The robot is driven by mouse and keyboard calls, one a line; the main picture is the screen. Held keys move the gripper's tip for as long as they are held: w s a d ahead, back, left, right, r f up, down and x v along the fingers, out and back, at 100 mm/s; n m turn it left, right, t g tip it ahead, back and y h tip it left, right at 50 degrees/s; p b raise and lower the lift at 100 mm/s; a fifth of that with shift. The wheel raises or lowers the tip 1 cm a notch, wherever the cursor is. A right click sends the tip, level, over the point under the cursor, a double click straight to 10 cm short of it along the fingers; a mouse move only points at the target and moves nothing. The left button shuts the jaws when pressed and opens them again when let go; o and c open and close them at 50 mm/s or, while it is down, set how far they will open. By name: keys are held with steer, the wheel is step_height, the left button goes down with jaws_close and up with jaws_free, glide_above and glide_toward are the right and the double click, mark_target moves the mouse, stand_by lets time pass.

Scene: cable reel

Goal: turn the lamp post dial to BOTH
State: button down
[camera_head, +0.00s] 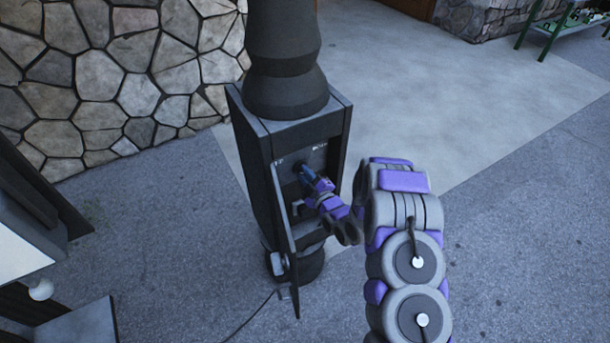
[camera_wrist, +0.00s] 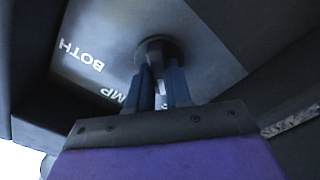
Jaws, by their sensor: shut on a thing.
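The lamp post (camera_head: 284,60) is dark, with a box-shaped base (camera_head: 255,150) whose narrow door (camera_head: 285,235) stands open. Inside is a panel with white lettering. The dark round dial (camera_wrist: 155,50) sits on this panel in the wrist view, with the word BOTH (camera_wrist: 80,56) to its left and a partly hidden label ending in MP below it. My gripper (camera_wrist: 160,75) has its two blue fingers shut on the dial's knob. In the head view my gripper (camera_head: 304,174) reaches into the box at the panel. The dial's pointer direction cannot be told.
A stone wall (camera_head: 100,80) stands behind the post on the left. A dark-framed object (camera_head: 30,230) is at the left edge. A cable (camera_head: 250,318) runs along the ground below the box. Open pavement (camera_head: 520,240) lies to the right.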

steer(key=shift+m+p, duration=0.3)
steer(key=m+p, duration=0.3)
steer(key=m, duration=0.3)
steer(key=m+p, duration=0.3)
steer(key=m, duration=0.3)
steer(key=m+p, duration=0.3)
steer(key=m, duration=0.4)
steer(key=shift+w+d+f+p, duration=0.15)
steer(key=shift+d+f+p, duration=0.05)
steer(key=shift+d+p, duration=0.15)
steer(key=shift+m, duration=0.3)
steer(key=c, duration=1.1)
jaws_free()
steer(key=shift+w, duration=0.1)
steer(key=shift+o, duration=0.3)
steer(key=shift+r, duration=0.1)
